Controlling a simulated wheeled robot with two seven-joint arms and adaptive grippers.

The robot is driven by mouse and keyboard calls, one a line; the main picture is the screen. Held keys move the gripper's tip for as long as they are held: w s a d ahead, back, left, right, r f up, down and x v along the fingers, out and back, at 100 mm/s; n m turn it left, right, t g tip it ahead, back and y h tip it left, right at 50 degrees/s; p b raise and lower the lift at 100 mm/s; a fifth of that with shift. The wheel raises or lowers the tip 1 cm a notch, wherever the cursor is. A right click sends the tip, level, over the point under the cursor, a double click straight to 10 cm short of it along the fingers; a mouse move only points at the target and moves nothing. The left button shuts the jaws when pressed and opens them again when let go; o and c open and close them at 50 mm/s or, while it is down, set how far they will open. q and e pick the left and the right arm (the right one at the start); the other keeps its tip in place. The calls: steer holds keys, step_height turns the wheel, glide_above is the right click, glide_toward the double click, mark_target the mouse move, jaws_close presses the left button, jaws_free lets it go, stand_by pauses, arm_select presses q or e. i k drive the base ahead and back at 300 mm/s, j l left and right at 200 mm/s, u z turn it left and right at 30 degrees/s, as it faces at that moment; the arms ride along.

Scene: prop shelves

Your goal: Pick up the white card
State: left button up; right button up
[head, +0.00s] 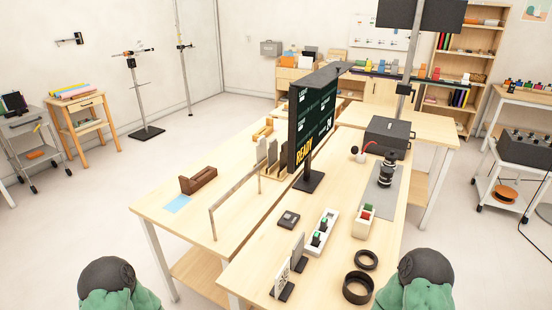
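A white card (281,278) with a dark pattern stands upright in a small black base near the front edge of the long wooden table (235,262). A grey panel (298,252) stands upright in a similar base just behind it. Further back, pale upright pieces (261,150) stand in a wooden holder left of the monitor; I cannot tell whether they are cards. Neither of my grippers is in view. Only rounded green and dark parts, apparently of my arms, show at the bottom left and bottom right.
A monitor (312,115) stands mid-table. Two black rings (357,288), a white switch strip (319,232) and a small dark box (289,219) lie near the card. A thin wooden frame (213,222) stands left of it. A brown block (198,180) and blue sheet (178,204) lie further left.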

mark_target(261, 150)
steer(key=i+j+u, duration=0.25)
steer(key=j+u, duration=0.15)
steer(key=j, duration=0.15)
steer(key=i+j+u, duration=0.35)
steer(key=j, duration=0.15)
steer(key=i+j+u, duration=0.75)
steer(key=i+u, duration=0.2)
steer(key=i, duration=1.85)
steer(key=i+z, duration=0.45)
steer(key=i+j+z, duration=0.15)
steer(key=i+z, duration=0.25)
steer(key=i, duration=0.15)
steer(key=i+l+z, duration=0.25)
steer(key=z, duration=0.2)
steer(key=i+l+z, duration=0.15)
steer(key=z, duration=0.3)
steer(key=i+z, duration=0.65)
steer(key=z, duration=0.2)
steer(key=i+j+z, duration=0.15)
steer(key=z, duration=0.3)
steer(key=i+j, duration=0.05)
steer(key=i, duration=0.05)
